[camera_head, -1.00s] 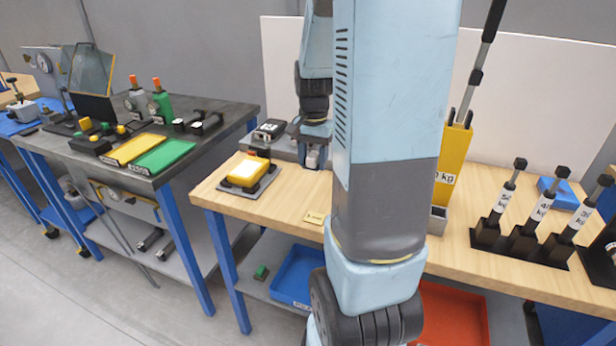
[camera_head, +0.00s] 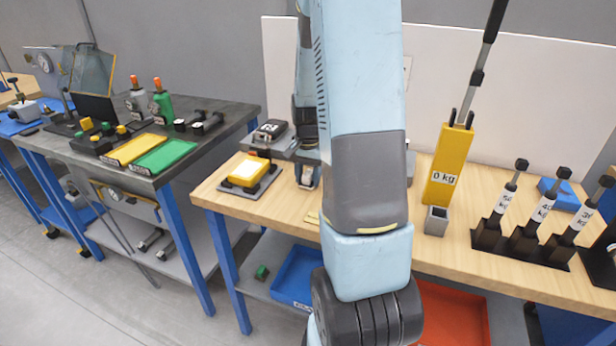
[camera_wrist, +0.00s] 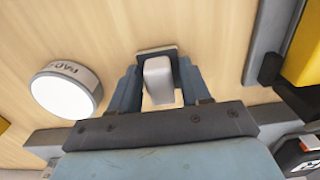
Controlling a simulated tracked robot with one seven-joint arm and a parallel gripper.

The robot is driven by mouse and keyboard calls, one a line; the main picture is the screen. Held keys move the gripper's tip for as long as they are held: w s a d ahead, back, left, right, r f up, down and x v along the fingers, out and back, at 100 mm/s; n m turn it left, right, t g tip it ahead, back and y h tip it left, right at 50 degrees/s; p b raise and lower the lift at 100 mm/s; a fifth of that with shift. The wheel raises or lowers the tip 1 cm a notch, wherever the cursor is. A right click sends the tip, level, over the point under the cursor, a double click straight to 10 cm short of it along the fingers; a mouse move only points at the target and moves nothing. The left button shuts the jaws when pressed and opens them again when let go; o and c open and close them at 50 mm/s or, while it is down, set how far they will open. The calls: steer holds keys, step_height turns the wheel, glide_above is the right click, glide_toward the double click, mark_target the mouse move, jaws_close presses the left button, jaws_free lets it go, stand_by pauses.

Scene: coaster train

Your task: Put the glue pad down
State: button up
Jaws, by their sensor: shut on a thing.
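My gripper (camera_wrist: 158,92) is shut on a small pale grey block with a darker flat plate at its far end, which I take to be the glue pad (camera_wrist: 158,78). In the wrist view it sits between the two blue fingers over bare wood. I cannot tell whether its plate touches the wood. In the head view my gripper (camera_head: 308,180) is low over the wooden bench (camera_head: 222,205), right of the yellow block, and partly behind my arm. The pad cannot be made out clearly there.
A white round disc (camera_wrist: 62,95) with a lettered side lies left of the gripper in the wrist view. A yellow block (camera_head: 247,172) on a dark plate stands to the right there. A yellow 0 kg holder (camera_head: 449,160) and several labelled plungers stand farther right on the bench.

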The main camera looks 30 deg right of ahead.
mark_target(308, 173)
steer(key=shift+f, duration=0.1)
steer(key=o, duration=1)
step_height(308, 173, up, 11)
steer(key=shift+s+a+r+n+t, duration=0.95)
steer(key=shift+s+a+r+n, duration=0.85)
steer(key=shift+s+a+r, duration=1)
steer(key=shift+s+a+r+n+t, duration=0.9)
steer(key=shift+s+a+r+n, duration=1.15)
steer(key=shift+s+a, duration=1.3)
steer(key=shift+s+a+r+n+t, duration=0.95)
steer(key=shift+s+a+r+n, duration=0.6)
steer(key=shift+s+a+r, duration=1.6)
steer(key=shift+s+d+f, duration=0.4)
steer(key=shift+d+f, duration=0.05)
steer(key=shift+d, duration=0.05)
